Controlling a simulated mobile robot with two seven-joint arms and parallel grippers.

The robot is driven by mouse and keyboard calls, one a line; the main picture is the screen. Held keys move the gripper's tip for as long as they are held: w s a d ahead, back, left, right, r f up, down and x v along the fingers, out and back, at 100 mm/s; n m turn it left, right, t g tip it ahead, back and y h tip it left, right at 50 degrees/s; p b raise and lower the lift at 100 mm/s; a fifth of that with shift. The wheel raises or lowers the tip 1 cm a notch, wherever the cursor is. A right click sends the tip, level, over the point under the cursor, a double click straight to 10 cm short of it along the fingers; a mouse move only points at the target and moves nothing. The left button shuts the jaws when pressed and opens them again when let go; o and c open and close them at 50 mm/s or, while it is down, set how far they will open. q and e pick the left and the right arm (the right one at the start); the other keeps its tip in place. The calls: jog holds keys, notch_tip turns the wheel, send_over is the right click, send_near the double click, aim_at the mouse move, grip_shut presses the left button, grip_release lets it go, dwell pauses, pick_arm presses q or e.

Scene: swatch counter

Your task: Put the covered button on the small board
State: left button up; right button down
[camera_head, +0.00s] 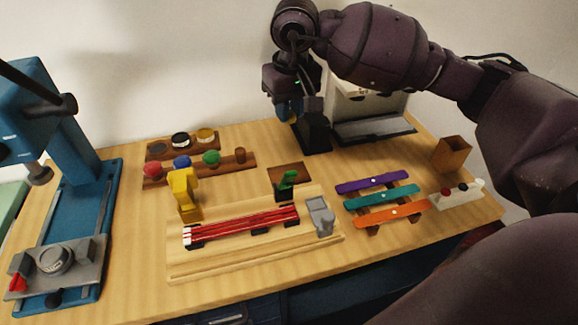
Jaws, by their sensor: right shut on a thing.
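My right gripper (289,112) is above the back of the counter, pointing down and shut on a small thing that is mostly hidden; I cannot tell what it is. Red (152,169), blue (182,161) and green (211,157) rounded pieces sit on a long wooden board, beside a bare brown peg (240,155). A small brown board (281,170) lies at the middle, with a green piece (288,180) at its front edge. I cannot tell which piece is the covered button. My left gripper is out of view.
A blue press (68,170) stands at left. A yellow clamp (183,190) and red strips (245,224) lie in front. Purple, teal and orange swatches (380,197) and a wooden cup (452,154) are at right. A dark stand (314,134) is close beside my right gripper.

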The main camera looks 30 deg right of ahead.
notch_tip(320, 180, down, 11)
jog(key=shift+b, duration=0.35)
jog(key=shift+f, duration=2.25)
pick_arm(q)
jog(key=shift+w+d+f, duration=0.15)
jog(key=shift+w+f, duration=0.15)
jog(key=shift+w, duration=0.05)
pick_arm(e)
jog(key=shift+f+b, duration=0.1)
jog(key=shift+b, duration=0.2)
jog(key=c, duration=1)
grip_release()
jog(key=shift+o, duration=0.2)
